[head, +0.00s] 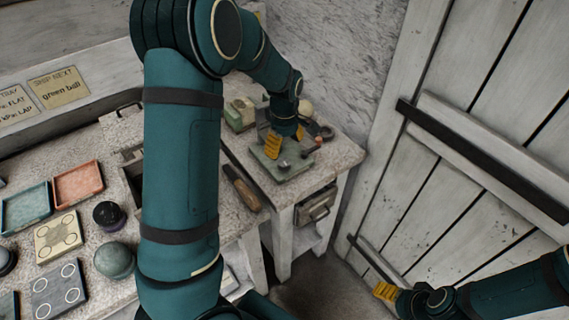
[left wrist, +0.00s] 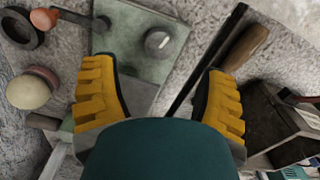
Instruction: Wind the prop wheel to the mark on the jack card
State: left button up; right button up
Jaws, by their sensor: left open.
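A green metal plate (head: 270,164) sits on the right-hand bench and carries a dark round knob (head: 284,165). The knob also shows in the left wrist view (left wrist: 158,41). A red-orange knob on a short rod (left wrist: 45,18) is beside the plate, close to a dark ring (left wrist: 20,28). I cannot tell which part is the prop wheel. I cannot make out the jack card or its mark. My left gripper (head: 286,142) is open above the plate, its fingers apart with nothing between them. My right gripper (head: 385,292) is low at the right, away from the bench.
A wooden-handled tool (head: 242,188) lies left of the plate, near the bench edge. A cream ball (head: 305,107) stands behind. Trays, ring-marked blocks and a grey-green sphere (head: 114,260) fill the left bench. A plank door (head: 470,130) is at the right.

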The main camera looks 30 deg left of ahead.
aim_at(285, 161)
pick_arm(q)
notch_tip(285, 161, down, 8)
jog(key=shift+r+b, duration=0.25)
jog(key=shift+b, duration=0.3)
jog(key=c, duration=1.2)
